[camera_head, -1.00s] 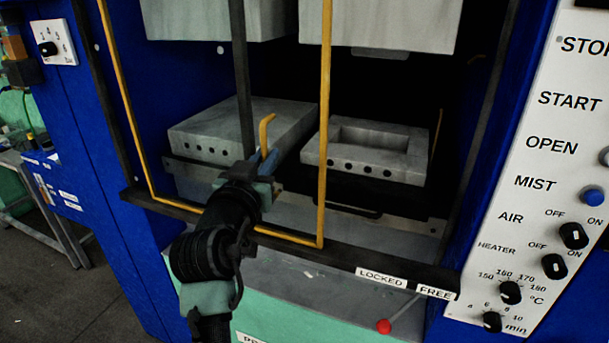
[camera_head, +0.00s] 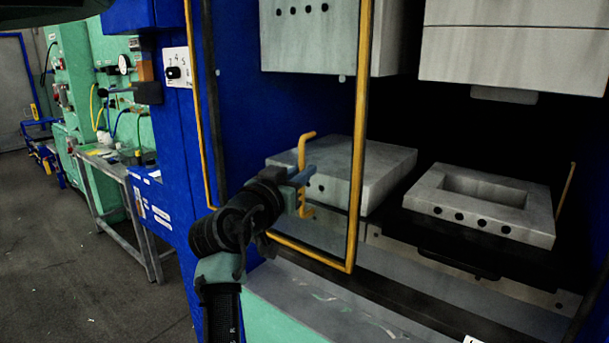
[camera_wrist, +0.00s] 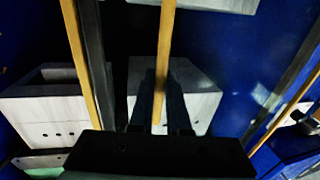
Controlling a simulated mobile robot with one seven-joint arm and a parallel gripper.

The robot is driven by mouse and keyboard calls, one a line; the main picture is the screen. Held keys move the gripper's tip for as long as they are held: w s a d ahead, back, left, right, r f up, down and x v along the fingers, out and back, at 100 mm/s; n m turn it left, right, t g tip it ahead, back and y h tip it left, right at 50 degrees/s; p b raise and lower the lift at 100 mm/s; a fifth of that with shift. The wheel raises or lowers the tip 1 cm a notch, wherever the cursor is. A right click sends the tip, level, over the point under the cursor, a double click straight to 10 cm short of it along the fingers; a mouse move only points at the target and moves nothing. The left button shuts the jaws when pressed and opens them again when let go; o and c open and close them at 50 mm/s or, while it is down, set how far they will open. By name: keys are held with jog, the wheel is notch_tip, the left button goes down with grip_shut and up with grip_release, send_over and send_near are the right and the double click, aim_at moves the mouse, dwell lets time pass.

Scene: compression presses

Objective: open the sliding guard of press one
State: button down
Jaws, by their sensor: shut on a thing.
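The sliding guard of the press is a yellow-edged frame (camera_head: 361,150) at the left part of the press opening. Its upright yellow handle (camera_head: 303,150) stands inside the frame. My gripper (camera_head: 300,178) is shut on this handle. In the wrist view, my gripper's dark fingers (camera_wrist: 160,100) lie either side of a yellow bar (camera_wrist: 165,45). The right edge of the guard crosses in front of the left lower block (camera_head: 335,165). The right lower block (camera_head: 480,200), with a rectangular recess, is clear of the frame. My fingertips partly hide the handle.
Grey upper blocks (camera_head: 515,50) hang above the lower ones. A blue press column (camera_head: 180,130) with a dial plate stands left of the guard. A bench (camera_head: 125,190) stands further left, with open floor (camera_head: 60,260) in front.

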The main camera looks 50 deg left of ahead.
jog(key=shift+f, duration=0.1)
jog(key=c, duration=1.2)
grip_release()
jog(key=shift+o, duration=0.2)
jog(key=b+v, duration=0.2)
jog(key=v, duration=1.1)
jog(key=shift+b, duration=0.35)
